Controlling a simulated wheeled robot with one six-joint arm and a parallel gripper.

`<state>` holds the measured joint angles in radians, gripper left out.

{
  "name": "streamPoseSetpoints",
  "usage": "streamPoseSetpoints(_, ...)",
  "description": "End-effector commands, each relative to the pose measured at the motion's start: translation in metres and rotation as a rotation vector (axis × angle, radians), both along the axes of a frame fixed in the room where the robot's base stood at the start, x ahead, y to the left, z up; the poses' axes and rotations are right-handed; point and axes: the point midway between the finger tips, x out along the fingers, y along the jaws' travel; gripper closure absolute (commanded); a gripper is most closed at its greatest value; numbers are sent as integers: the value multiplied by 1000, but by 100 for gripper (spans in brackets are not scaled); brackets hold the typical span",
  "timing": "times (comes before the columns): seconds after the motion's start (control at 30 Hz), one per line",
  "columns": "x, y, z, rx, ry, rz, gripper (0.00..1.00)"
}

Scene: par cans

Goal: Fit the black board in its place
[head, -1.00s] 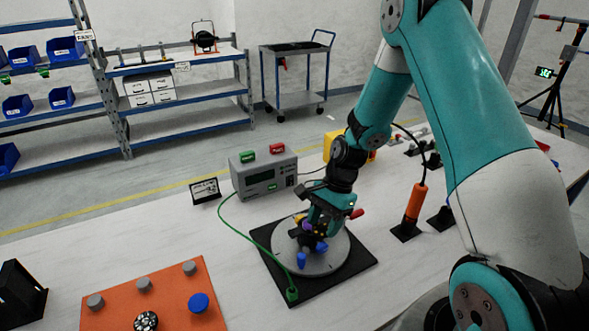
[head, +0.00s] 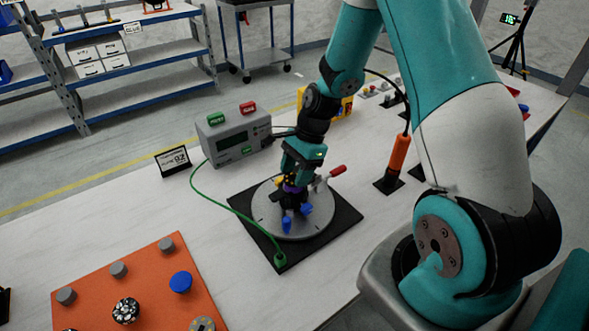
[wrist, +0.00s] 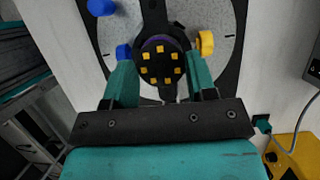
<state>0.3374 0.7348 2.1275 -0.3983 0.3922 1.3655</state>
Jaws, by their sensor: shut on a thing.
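The round black board (wrist: 160,64), dotted with yellow squares and edged in purple, is between the two teal fingers of my gripper (wrist: 161,72) in the wrist view. My gripper is shut on it. In the head view my gripper (head: 293,190) is low over the round grey plate (head: 265,212), with purple showing at its tips. Black parts lie under the board on the plate in the wrist view. I cannot tell whether the board is seated or just above them. Blue knobs (head: 286,225), a yellow knob (wrist: 206,43) and a red-handled clamp (head: 337,171) surround it.
The grey plate lies on a black square base (head: 341,224). A grey meter box (head: 233,136) stands behind, its green cable running to the base. An orange panel (head: 150,285) with knobs and a dotted black disc (head: 126,310) is front left. An orange-handled tool (head: 399,153) stands right.

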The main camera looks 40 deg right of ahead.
Motion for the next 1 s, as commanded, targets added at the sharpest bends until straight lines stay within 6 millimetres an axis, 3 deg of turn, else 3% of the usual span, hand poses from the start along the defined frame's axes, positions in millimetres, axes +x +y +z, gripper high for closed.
streamPoseSetpoints(0.2, 0, -1, -13, 0, -1, -1, 71)
streamPoseSetpoints(1.0, 0, 1, -12, -1, -1, 0, 71)
